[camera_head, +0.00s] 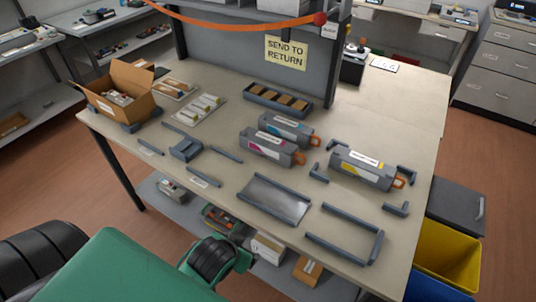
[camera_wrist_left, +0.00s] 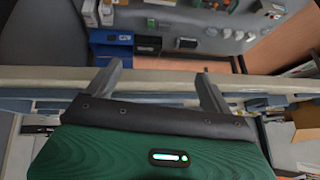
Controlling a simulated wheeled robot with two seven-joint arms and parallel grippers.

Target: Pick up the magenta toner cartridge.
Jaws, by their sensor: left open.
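The magenta toner cartridge (camera_head: 270,148) is a grey block with a white and magenta label and an orange end tab at its right. It lies on the middle of the table (camera_head: 225,190), just in front of the cyan cartridge (camera_head: 287,127). A yellow-labelled cartridge (camera_head: 362,170) lies to the right between grey brackets. My left gripper (camera_wrist_left: 160,82) shows in the left wrist view with its two fingers spread and nothing between them. Its fingers are not seen in the head view, where my green arm fills the lower left. My right gripper is not in view.
A grey tray (camera_head: 274,202) and an open grey frame (camera_head: 345,237) lie in front of the cartridges. A compartmented holder (camera_head: 278,103) is behind them. An open cardboard box (camera_head: 118,90) stands at the left. A sign panel (camera_head: 285,52) rises at the back.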

